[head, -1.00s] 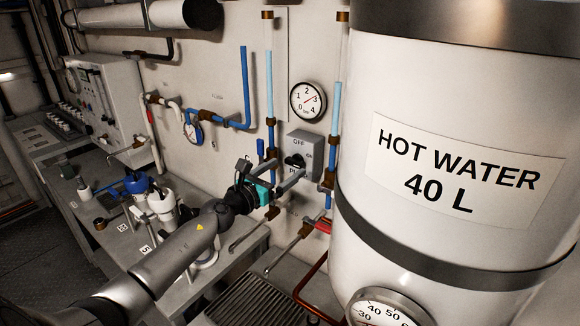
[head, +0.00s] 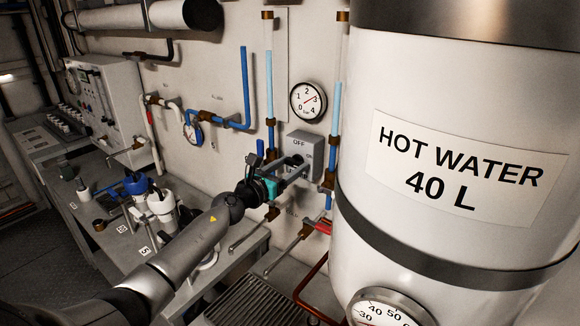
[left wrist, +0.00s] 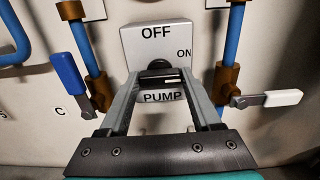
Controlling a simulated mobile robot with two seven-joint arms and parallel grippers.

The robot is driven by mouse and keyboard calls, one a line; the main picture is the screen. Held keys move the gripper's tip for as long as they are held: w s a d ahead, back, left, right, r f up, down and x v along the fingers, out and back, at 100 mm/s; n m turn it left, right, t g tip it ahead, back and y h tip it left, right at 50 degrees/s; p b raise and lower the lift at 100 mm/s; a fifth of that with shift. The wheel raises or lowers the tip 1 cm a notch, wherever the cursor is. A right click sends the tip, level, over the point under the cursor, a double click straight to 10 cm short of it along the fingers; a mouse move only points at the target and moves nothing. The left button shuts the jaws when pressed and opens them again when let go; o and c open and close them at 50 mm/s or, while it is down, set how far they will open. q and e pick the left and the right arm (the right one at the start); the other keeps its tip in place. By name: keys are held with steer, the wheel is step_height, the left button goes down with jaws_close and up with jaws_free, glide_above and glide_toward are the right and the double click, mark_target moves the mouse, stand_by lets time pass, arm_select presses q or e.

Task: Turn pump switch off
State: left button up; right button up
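The pump switch is a grey box (head: 303,140) on the wall; in the left wrist view (left wrist: 172,38) it reads OFF at the top, ON at the right and PUMP below. Its black knob (left wrist: 160,74) lies crosswise, with a thin light line along it. My left gripper (left wrist: 160,82) faces the box, its two fingers apart, one on each side of the knob. I cannot tell whether they touch it. In the head view the left gripper (head: 296,166) is at the box front and partly covers the knob and lower label. My right gripper is not in view.
Blue pipes with brass fittings run on both sides of the box. A blue lever (left wrist: 68,78) and a white lever (left wrist: 280,98) sit close by. A pressure gauge (head: 308,101) is above. The large hot water tank (head: 440,120) stands close on the right.

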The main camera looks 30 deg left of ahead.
arm_select(q)
steer(key=c, duration=0.8)
steer(key=shift+n, duration=0.3)
steer(key=n+p, duration=0.1)
steer(key=n, duration=0.3)
steer(key=n+p, duration=0.1)
steer(key=n, duration=0.3)
steer(key=n+p, duration=0.1)
steer(key=n, duration=0.4)
steer(key=shift+p, duration=0.35)
steer(key=n+p, duration=0.1)
steer(key=n, duration=0.3)
steer(key=shift+n, duration=0.3)
